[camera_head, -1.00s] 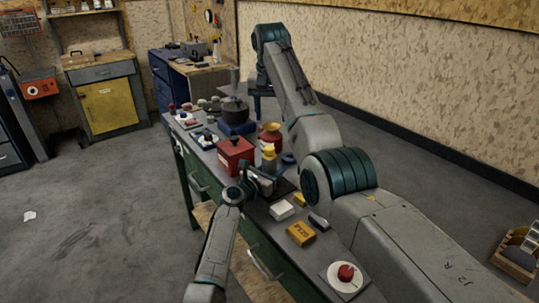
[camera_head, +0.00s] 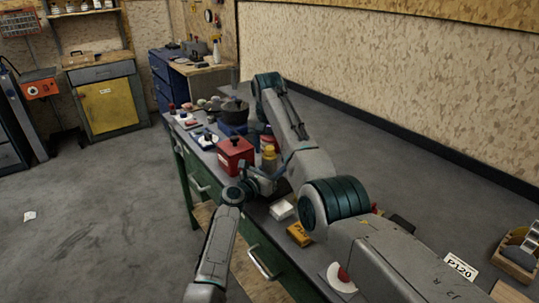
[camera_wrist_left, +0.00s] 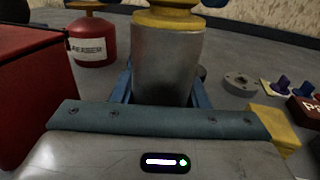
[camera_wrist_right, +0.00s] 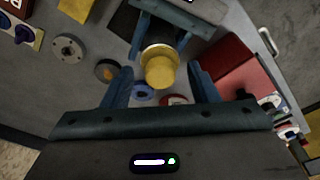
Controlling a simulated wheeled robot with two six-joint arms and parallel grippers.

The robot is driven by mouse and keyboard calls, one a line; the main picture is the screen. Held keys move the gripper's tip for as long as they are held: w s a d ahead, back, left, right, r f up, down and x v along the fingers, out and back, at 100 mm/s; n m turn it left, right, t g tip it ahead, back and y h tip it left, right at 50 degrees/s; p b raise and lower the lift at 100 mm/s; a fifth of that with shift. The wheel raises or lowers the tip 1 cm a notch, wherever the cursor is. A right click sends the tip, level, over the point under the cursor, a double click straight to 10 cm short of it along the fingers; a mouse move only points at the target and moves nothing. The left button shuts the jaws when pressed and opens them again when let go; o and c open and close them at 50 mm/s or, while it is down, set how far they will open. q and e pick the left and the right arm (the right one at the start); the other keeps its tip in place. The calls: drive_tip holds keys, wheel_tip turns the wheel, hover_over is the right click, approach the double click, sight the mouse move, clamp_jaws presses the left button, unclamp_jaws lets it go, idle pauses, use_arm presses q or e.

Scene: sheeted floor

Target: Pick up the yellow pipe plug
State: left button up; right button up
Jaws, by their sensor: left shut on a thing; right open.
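The yellow pipe plug (camera_wrist_right: 160,72) sits on the end of a grey metal pipe (camera_wrist_left: 166,62). It also shows in the head view (camera_head: 269,152), beside the red box. My left gripper (camera_wrist_left: 165,92) is shut on the pipe below the plug and holds it upright; its fingers also show around the pipe in the right wrist view. My right gripper (camera_wrist_right: 161,78) is open above the plug, with one finger on each side of it. I cannot tell whether its fingers touch the plug. In the head view the right arm partly covers this area.
A red box (camera_head: 236,153) stands left of the pipe. A red can (camera_wrist_left: 92,42) stands behind it. A grey flange ring (camera_wrist_right: 68,47) and a blue ring (camera_wrist_right: 142,93) lie on the bench. A white block (camera_head: 282,210) and a yellow block (camera_head: 298,234) lie nearer.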

sight(269, 148)
drive_tip(key=shift+c, duration=0.4)
clamp_jaws()
drive_tip(key=shift+r, duration=0.1)
wheel_tip(269, 148, up, 10)
use_arm(q)
drive_tip(key=o, duration=1.3)
drive_tip(key=shift+c, duration=0.2)
